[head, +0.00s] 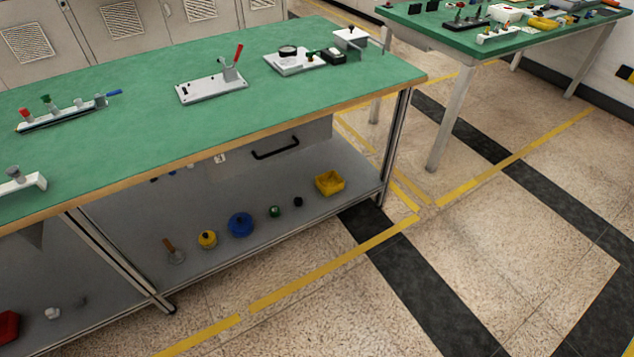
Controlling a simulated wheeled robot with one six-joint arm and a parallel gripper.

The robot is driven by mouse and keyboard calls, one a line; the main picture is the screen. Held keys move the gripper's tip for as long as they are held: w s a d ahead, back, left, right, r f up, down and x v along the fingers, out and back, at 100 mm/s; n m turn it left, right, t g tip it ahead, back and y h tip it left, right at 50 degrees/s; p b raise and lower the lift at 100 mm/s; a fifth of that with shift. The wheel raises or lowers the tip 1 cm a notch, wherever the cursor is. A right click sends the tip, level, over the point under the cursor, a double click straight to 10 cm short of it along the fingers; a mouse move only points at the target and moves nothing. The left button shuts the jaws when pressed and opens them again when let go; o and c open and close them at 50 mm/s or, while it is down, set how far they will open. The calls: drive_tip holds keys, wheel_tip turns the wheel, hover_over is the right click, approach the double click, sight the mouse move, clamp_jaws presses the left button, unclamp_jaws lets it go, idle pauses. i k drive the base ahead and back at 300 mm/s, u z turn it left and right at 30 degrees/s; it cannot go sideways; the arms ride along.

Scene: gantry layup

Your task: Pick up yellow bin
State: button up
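A small yellow bin (329,183) with an open top stands on the grey lower shelf (225,225) of the green-topped workbench. It is near the right end of that shelf, close to the right front leg (392,150). Its front and right side are in plain view, and nothing touches it. My gripper is not in the head view.
On the shelf left of the bin lie a black piece (298,202), a green piece (275,211), a blue round part (240,224) and a yellow round part (207,239). The benchtop (150,80) overhangs the shelf. The floor in front (330,310) is clear.

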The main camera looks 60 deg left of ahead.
sight(330, 182)
drive_tip(key=u, duration=0.9)
drive_tip(key=i, duration=0.85)
drive_tip(key=u, duration=1)
